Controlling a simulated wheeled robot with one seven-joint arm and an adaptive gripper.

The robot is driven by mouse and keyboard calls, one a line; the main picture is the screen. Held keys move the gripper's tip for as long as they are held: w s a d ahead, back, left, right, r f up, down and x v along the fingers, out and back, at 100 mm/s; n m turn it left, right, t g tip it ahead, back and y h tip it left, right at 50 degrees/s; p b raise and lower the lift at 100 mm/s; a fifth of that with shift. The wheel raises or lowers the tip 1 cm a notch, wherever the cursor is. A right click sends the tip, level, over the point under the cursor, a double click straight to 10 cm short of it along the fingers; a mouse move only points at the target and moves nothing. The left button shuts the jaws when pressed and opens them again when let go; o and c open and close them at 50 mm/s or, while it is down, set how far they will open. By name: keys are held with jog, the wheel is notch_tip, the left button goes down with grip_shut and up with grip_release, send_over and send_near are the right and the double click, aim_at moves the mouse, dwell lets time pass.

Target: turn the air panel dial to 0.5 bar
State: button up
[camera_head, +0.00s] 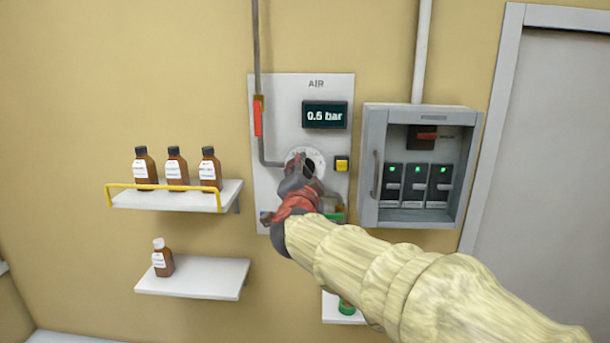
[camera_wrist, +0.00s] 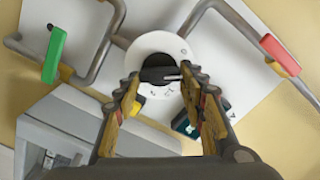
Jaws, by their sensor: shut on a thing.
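The air panel (camera_head: 270,110) is a pale plate on the wall, and its dark display (camera_head: 325,115) appears to read 0.5 bar. Below the display is the white round dial (camera_head: 317,157), partly hidden by my gripper (camera_head: 303,165). In the wrist view, the white dial (camera_wrist: 160,43) has a black knob (camera_wrist: 158,74) at its centre. My gripper (camera_wrist: 160,80) is shut on that knob, with one finger at each end.
A yellow button (camera_head: 342,164) sits right of the dial. A red valve handle (camera_head: 258,117) is at upper left. An open grey breaker box (camera_head: 370,155) is close on the right. Left are shelves (camera_head: 150,200) with brown bottles (camera_head: 176,170).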

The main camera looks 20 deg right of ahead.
jog(key=o, duration=1.2)
jog(key=shift+c, duration=0.2)
jog(key=v, duration=1.2)
